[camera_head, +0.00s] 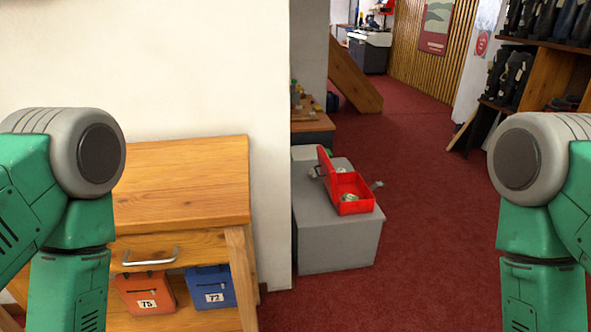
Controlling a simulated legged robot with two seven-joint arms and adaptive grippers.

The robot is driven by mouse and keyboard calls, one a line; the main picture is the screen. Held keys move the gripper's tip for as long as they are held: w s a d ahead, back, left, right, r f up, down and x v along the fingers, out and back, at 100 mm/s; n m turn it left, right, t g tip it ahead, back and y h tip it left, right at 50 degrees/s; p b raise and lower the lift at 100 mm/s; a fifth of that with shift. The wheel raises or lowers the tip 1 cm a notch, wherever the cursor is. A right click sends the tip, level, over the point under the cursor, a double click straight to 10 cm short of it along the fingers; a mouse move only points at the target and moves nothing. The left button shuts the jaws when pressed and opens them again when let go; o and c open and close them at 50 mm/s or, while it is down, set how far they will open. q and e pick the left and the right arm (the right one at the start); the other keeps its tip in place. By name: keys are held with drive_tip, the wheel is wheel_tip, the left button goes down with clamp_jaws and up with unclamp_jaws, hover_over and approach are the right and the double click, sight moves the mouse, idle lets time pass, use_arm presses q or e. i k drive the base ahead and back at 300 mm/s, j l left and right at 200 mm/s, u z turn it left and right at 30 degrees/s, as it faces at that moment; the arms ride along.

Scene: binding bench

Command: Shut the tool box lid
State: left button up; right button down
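A small red tool box (356,208) stands on a grey block-shaped bench (340,243), right of the white wall's corner. Its red lid (325,166) is raised, standing up along the left side of the box. Some pale items lie inside; they are too small to make out. My two green arms show at the left and right edges of the view, both well apart from the tool box. Neither gripper is in the picture.
A wooden table (180,185) with a drawer stands at the left, with an orange bag (146,293) and a blue bag (211,288) beneath. The white wall (200,70) borders the bench. Red carpet (430,230) is open to the right. Boot shelves (545,60) stand at the far right.

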sight(328, 172)
drive_tip(key=i+l+u, duration=0.15)
drive_tip(key=u, duration=0.25)
drive_tip(key=i+l+u, duration=0.15)
drive_tip(key=u, duration=0.25)
drive_tip(key=l+u, duration=0.35)
drive_tip(key=i+l+u, duration=0.1)
drive_tip(key=l+u, duration=0.55)
drive_tip(key=l, duration=1.15)
drive_tip(key=l+u, duration=0.25)
drive_tip(key=l, duration=1.2)
drive_tip(key=i, duration=0.45)
